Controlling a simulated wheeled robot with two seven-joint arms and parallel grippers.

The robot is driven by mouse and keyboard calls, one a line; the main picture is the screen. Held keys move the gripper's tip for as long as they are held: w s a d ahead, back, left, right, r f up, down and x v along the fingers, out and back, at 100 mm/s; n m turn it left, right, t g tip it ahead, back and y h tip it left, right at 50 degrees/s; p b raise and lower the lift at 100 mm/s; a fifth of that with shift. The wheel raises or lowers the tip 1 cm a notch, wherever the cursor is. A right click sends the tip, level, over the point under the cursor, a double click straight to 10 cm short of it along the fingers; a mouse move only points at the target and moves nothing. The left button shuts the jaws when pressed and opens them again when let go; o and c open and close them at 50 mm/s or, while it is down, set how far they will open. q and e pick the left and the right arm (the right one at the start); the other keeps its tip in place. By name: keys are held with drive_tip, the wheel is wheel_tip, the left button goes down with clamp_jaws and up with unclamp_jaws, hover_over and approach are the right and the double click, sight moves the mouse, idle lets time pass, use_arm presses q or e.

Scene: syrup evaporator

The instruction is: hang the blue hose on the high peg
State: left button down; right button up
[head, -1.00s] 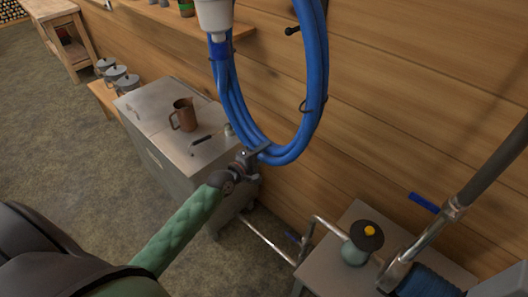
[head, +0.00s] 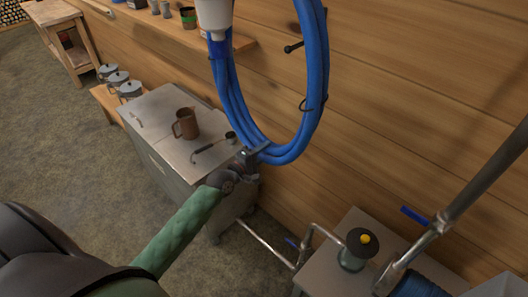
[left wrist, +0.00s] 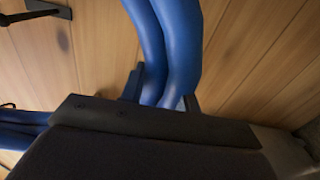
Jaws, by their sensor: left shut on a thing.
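The blue hose (head: 313,75) is a coil of several strands, hanging as a tall loop in front of the plank wall; its top is out of frame. My left gripper (head: 252,155) is shut on the bottom of the coil. In the left wrist view the hose (left wrist: 165,40) passes between the fingers of the left gripper (left wrist: 162,97). A black peg (head: 293,47) shows through the loop's opening, near the right strands; whether the hose touches it I cannot tell. A black peg (left wrist: 35,14) also shows at upper left in the left wrist view, apart from the held strands. My right gripper is out of view.
A metal cabinet (head: 160,105) with a brown jug (head: 186,124) and a ladle (head: 212,147) stands left of the coil. A wooden shelf (head: 240,42) is on the wall behind. A grey pole (head: 485,180) and a low table (head: 340,225) are at right.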

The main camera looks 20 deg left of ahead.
use_arm(q)
wheel_tip(320, 180, up, 3)
drive_tip(key=shift+f+p, duration=0.15)
drive_tip(key=shift+p, duration=0.55)
drive_tip(key=shift+r, duration=2.7)
wheel_tip(320, 180, up, 30)
drive_tip(key=shift+s, duration=0.45)
drive_tip(key=shift+a, duration=0.1)
drive_tip(key=shift+s+r, duration=0.15)
drive_tip(key=shift+r, duration=4.35)
drive_tip(key=shift+s+r, duration=0.1)
drive_tip(key=shift+r, duration=4.35)
drive_tip(key=shift+w, duration=0.1)
